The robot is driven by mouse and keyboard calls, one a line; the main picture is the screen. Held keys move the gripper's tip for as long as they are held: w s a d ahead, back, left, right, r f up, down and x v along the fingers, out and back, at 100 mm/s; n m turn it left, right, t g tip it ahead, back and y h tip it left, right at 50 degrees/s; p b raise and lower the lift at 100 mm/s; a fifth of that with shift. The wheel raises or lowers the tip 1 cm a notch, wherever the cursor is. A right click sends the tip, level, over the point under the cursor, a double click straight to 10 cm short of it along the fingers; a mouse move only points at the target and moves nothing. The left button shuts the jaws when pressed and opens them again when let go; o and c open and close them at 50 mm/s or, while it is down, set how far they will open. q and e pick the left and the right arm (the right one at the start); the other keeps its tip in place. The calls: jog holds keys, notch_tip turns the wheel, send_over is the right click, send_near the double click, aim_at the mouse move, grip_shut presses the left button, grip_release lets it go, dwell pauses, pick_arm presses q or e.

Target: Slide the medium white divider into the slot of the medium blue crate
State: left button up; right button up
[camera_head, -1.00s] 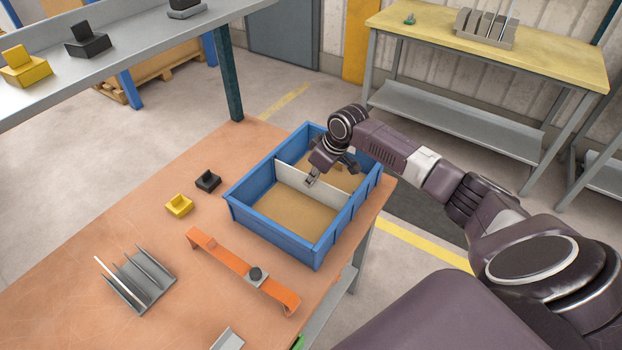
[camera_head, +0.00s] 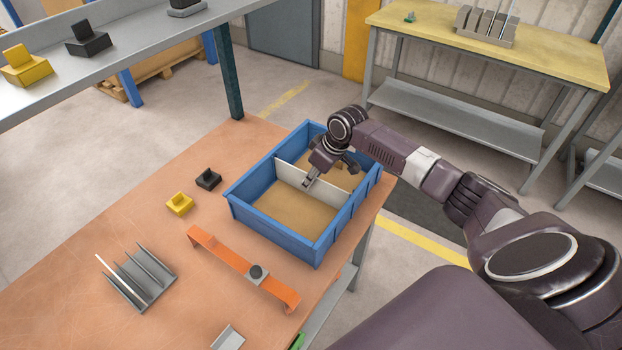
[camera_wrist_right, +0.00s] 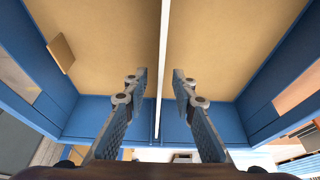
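The blue crate (camera_head: 272,228) stands on the orange-brown table, open at the top. The white divider (camera_head: 290,174) stands upright inside it, crossing from wall to wall and parting it into two bays. My right gripper (camera_head: 309,184) reaches down over the divider's top edge near its middle. In the right wrist view, the divider (camera_wrist_right: 163,40) shows edge-on between the two fingers of my right gripper (camera_wrist_right: 160,76), with a gap on each side. The fingers are open. How deep the divider sits in its slot is hidden. My left gripper is not in view.
An orange bracket (camera_head: 225,256), a grey rack (camera_head: 139,280), a yellow block (camera_head: 179,204) and a black block (camera_head: 208,179) lie left of the crate. A grey shelf (camera_head: 110,45) overhangs at upper left. A yellow-topped bench (camera_head: 550,65) stands behind.

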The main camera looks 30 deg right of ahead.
jog(key=v, duration=1.2)
jog(key=shift+d, duration=0.1)
